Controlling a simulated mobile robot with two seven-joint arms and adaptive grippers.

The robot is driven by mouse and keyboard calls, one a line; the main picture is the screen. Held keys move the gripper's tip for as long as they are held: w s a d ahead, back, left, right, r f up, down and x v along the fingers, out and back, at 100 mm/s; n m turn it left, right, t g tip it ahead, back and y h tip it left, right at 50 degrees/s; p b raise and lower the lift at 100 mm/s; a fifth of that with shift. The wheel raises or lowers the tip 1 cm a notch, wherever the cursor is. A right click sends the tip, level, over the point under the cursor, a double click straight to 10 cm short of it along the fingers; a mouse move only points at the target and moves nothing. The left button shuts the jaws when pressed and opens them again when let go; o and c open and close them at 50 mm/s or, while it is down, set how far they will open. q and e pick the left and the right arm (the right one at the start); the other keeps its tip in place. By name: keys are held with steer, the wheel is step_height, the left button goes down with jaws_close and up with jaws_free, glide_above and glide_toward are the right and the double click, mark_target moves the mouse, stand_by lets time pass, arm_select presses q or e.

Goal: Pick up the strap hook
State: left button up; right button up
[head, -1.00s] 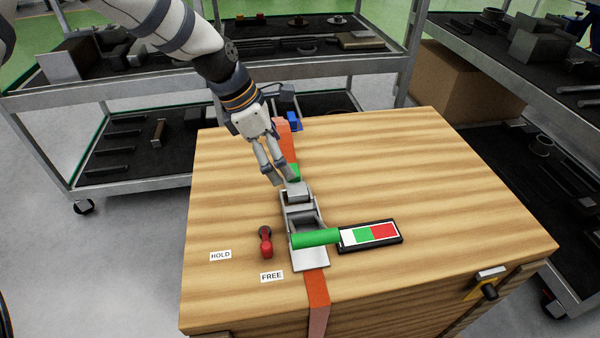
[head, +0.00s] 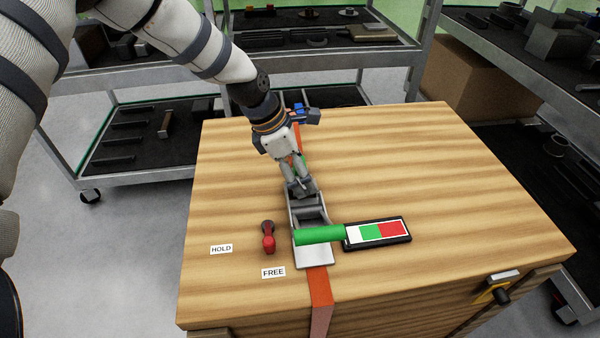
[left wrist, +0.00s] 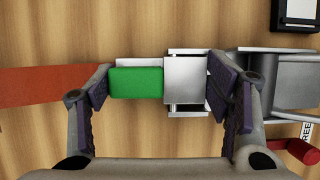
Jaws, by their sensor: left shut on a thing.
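The strap hook, a silver metal piece with a green block (left wrist: 136,82), lies between the fingers of my left gripper (head: 299,181) in the left wrist view. The left gripper is shut on it, one finger at the green end by the strap, the other past the silver block (left wrist: 186,84). In the head view the fingers mostly hide the hook. An orange-red strap (left wrist: 45,88) runs from the hook's green end. The ratchet buckle (head: 312,212) with its green handle (head: 320,235) sits just in front of the gripper. My right gripper is not in view.
A red-knobbed lever (head: 268,240) stands left of the buckle near HOLD (head: 221,249) and FREE (head: 273,272) labels. A black panel with green and red fields (head: 377,232) lies right of it. The wooden crate top (head: 450,190) is clear farther right. Shelves stand behind.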

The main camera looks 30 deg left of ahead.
arm_select(q)
steer(key=shift+w+r, duration=0.1)
steer(key=shift+r, duration=1.25)
steer(key=s+d+r+p, duration=0.55)
steer(key=s+r, duration=0.45)
steer(key=s, duration=0.2)
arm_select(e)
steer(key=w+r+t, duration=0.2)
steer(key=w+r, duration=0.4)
arm_select(q)
steer(key=w+a+f+b, duration=0.1)
steer(key=w+a, duration=0.1)
steer(key=w, duration=0.2)
steer(key=w+a+f, duration=0.2)
steer(key=w, duration=0.2)
steer(key=w+a+f+b, duration=0.1)
steer(key=w+a+f, duration=0.1)
steer(key=w, duration=0.2)
steer(key=shift+w+a+f+b, duration=0.1)
steer(key=shift+w+a+b, duration=0.2)
steer(key=shift+a+b, duration=0.05)
steer(key=shift+f+b, duration=0.65)
steer(key=shift+f, duration=2.05)
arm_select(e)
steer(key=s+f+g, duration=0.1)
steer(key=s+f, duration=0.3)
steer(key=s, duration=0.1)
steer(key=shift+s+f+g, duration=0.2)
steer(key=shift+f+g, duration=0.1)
